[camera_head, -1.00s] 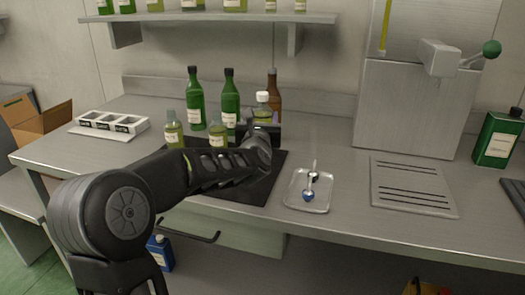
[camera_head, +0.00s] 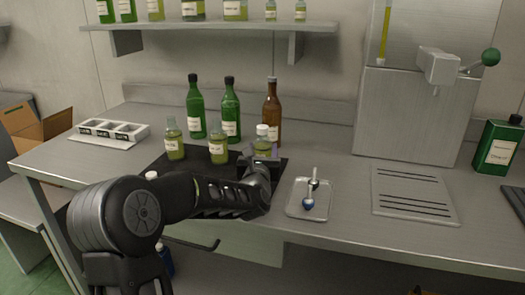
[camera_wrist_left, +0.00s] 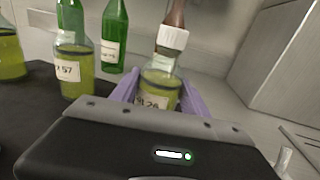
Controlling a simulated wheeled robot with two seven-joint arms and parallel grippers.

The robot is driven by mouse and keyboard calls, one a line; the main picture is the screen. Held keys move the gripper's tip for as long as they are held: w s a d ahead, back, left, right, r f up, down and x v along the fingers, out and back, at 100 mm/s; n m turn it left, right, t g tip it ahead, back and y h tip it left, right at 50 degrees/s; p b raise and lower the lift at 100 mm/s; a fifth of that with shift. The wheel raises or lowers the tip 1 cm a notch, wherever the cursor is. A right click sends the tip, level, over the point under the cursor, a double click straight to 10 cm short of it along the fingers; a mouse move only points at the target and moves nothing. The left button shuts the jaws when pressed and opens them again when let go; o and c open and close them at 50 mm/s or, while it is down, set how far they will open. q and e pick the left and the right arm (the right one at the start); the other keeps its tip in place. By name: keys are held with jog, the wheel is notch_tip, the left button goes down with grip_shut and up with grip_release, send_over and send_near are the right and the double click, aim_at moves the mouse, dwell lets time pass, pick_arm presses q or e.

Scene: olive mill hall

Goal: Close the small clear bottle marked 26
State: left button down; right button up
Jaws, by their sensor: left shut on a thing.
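The small clear bottle marked 26 (camera_head: 262,147) holds yellow-green oil and stands upright over the dark mat (camera_head: 232,196). Its label shows in the left wrist view (camera_wrist_left: 152,101). Whether the bottle's base touches the mat is hidden by the gripper. A small white round thing (camera_head: 152,175) shows just above my left arm. My right gripper is not in view.
Two similar uncapped-looking bottles, one marked 57 (camera_head: 219,148) and one further left (camera_head: 173,142), stand nearby. Green bottles (camera_head: 230,112) and a brown bottle (camera_head: 272,100) stand behind. A metal tray (camera_head: 296,205) with a spoon-like tool lies to the right.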

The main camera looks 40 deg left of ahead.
pick_arm(q)
jog(key=c, duration=0.6)
grip_release()
jog(key=shift+o, duration=0.2)
jog(key=shift+s, duration=0.1)
jog(key=b+v, duration=0.1)
jog(key=v, duration=1.1)
jog(key=shift+b, duration=0.3)
